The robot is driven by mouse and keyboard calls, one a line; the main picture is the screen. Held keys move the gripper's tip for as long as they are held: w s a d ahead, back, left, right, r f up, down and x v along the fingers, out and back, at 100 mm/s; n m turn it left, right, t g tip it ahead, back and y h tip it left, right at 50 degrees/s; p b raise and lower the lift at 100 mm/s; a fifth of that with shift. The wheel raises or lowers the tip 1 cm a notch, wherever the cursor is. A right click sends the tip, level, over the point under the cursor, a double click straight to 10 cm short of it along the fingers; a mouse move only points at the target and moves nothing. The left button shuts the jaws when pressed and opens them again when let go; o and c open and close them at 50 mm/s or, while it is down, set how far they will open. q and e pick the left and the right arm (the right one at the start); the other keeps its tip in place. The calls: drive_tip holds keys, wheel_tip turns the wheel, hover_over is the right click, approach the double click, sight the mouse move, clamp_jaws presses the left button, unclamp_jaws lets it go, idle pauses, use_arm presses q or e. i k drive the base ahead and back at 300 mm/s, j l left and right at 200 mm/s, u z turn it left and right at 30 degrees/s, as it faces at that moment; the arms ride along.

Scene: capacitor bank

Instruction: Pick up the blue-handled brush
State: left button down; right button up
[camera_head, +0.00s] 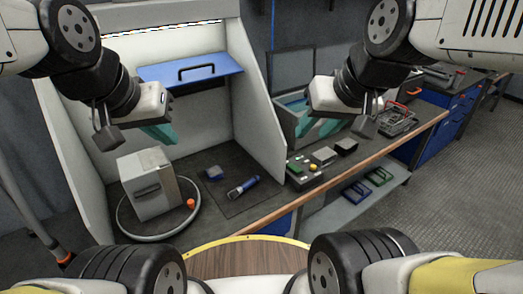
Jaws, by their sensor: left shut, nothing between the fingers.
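The blue-handled brush (243,187) lies on a dark mat on the bench, inside the pale booth. Its handle points up and right, its lighter end down and left. My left gripper (160,136) is shut and empty. It hangs in front of the booth, up and left of the brush, apart from it. My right gripper (318,128) appears open and empty, its teal fingers set apart. It is up and right of the brush, in front of the open case, beyond the booth's right wall.
A grey box (148,184) with a hose and an orange knob stands left of the brush. A small blue block (214,173) lies close by. The booth's side wall (262,110) rises at right. A control box (306,171) with buttons sits outside it.

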sight(233, 194)
drive_tip(key=i+l+u, duration=0.1)
drive_tip(key=l, duration=0.3)
drive_tip(key=i+l+u, duration=0.15)
drive_tip(key=l, duration=0.25)
drive_tip(key=i+l+u, duration=0.1)
drive_tip(key=l, duration=0.3)
drive_tip(key=i+l+u, duration=0.15)
drive_tip(key=l, duration=0.3)
drive_tip(key=i, duration=0.05)
